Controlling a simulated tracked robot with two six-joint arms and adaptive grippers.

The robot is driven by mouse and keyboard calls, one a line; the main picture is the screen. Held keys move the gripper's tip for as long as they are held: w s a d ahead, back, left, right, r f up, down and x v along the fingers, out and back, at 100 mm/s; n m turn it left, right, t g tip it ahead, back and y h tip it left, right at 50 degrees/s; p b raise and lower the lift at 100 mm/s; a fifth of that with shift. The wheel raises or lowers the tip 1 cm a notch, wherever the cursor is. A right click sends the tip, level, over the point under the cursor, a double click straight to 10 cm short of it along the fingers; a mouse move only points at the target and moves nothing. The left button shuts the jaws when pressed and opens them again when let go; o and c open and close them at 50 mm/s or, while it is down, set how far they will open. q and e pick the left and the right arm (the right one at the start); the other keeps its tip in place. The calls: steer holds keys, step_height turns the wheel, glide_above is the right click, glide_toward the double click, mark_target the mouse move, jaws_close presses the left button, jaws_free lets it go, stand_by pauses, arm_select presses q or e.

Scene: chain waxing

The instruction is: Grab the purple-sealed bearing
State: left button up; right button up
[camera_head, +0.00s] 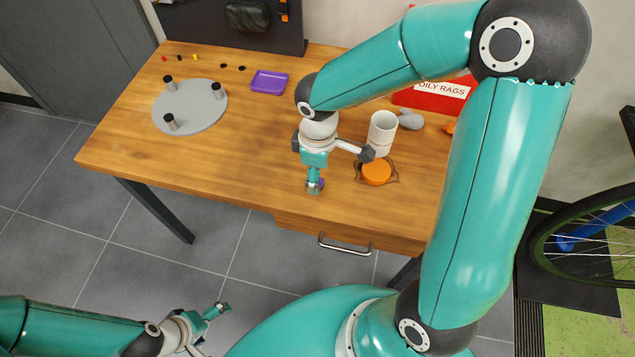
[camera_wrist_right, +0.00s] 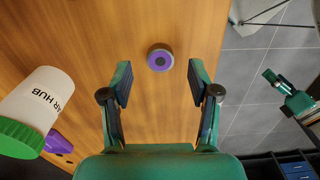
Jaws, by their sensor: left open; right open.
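The purple-sealed bearing (camera_wrist_right: 154,61) lies on the wooden table in the right wrist view, a small ring with a purple face and dark centre. My right gripper (camera_wrist_right: 160,82) is open, and the bearing shows between and just beyond its fingertips, apart from both. In the head view my right gripper (camera_head: 314,186) is over the table near the front edge and mostly covers the bearing. My left gripper (camera_head: 222,309) is open and empty, low over the floor in front of the table. It also shows in the right wrist view (camera_wrist_right: 272,77).
A white jar (camera_head: 380,133) and an orange disc (camera_head: 376,173) sit right of my right gripper. A purple tray (camera_head: 270,82) and grey round plate (camera_head: 190,108) with three dark posts lie farther left. A red oily-rags box (camera_head: 428,101) stands behind. The table's front left is clear.

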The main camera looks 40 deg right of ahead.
step_height(320, 180, down, 3)
steer(key=shift+r, duration=0.1)
jaws_close()
stand_by(0.3)
steer(key=shift+r, duration=0.2)
